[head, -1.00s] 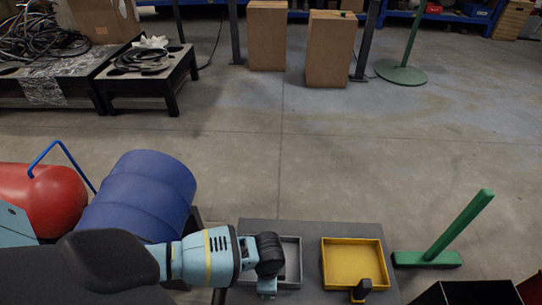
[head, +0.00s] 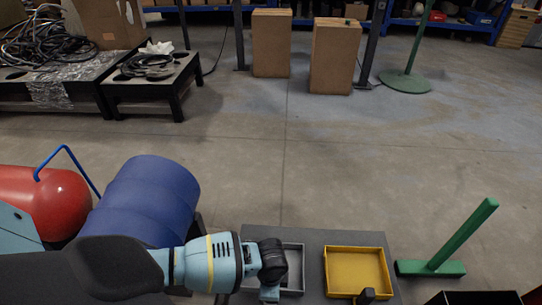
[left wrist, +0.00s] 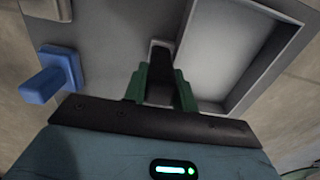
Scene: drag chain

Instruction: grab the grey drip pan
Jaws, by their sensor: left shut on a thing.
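The grey drip pan (head: 293,284) is a shallow square tray on the dark table, left of a yellow pan (head: 357,271). My left arm comes in from the left, and its wrist covers the pan's left part in the head view. In the left wrist view the grey pan (left wrist: 225,50) fills the upper right, with its raised rim showing. My left gripper (left wrist: 160,82) has green fingers shut on the pan's short dark handle (left wrist: 160,56). The pan appears level on the table. My right gripper is not in view.
A blue peg-like part (left wrist: 45,80) stands left of the fingers in the left wrist view. A blue drum (head: 150,200) and a red tank (head: 45,205) are at the left. A green stand (head: 450,245) is right of the table (head: 315,237).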

